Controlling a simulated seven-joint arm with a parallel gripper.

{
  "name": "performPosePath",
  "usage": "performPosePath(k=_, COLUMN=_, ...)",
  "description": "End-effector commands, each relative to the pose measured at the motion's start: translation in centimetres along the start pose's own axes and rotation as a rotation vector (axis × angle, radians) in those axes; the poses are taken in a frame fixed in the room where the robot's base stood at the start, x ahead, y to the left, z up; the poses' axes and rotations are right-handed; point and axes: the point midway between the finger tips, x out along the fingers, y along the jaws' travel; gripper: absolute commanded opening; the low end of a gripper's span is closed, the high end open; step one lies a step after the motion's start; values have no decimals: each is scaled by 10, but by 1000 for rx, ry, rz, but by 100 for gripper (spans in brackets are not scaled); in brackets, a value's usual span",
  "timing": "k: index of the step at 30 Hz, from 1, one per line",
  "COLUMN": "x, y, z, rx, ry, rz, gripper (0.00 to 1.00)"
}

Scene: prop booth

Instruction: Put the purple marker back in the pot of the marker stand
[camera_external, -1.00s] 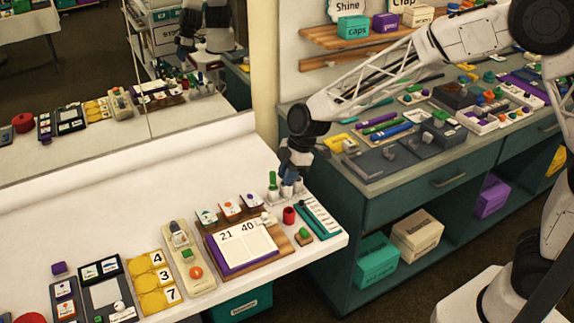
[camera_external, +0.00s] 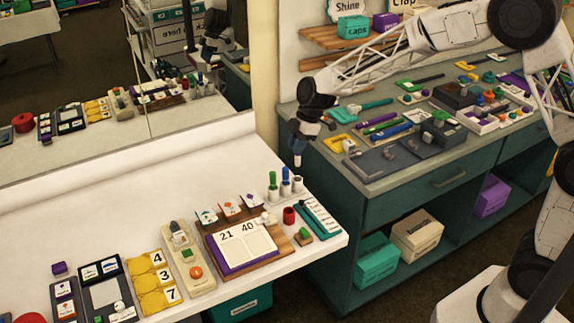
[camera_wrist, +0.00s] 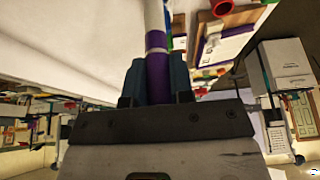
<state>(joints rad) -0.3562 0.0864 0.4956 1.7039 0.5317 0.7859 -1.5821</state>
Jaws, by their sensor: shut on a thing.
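The purple marker (camera_wrist: 156,42) has a white body with purple bands and points away from my gripper in the wrist view. My gripper (camera_wrist: 157,80) is shut on its purple end. In the external view my gripper (camera_external: 301,137) is raised above the marker stand (camera_external: 286,188), and the marker's pale end (camera_external: 298,160) hangs down from it, clear of the stand. The stand's left pot holds a green marker (camera_external: 272,179) and its middle pot a blue marker (camera_external: 286,174). No marker shows in the right pot (camera_external: 297,184).
A red cup (camera_external: 289,215), a teal strip board (camera_external: 318,220) and a small block with a green top (camera_external: 303,234) stand near the stand. A flip calendar (camera_external: 242,250) lies to the left. A teal-sided counter (camera_external: 375,200) with trays is on the right.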

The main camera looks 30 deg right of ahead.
Motion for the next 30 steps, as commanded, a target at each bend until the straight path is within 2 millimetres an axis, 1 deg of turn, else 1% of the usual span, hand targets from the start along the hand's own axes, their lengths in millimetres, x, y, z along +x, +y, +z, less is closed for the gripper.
performPosePath(k=14, x=3, y=0, z=1, rx=1, ry=0, rz=0, gripper=0)
performPosePath(k=20, x=11, y=0, z=4, rx=2, ry=0, rz=-1, gripper=0)
performPosePath(k=30, x=32, y=0, z=13, rx=1, ry=0, rz=0, gripper=0)
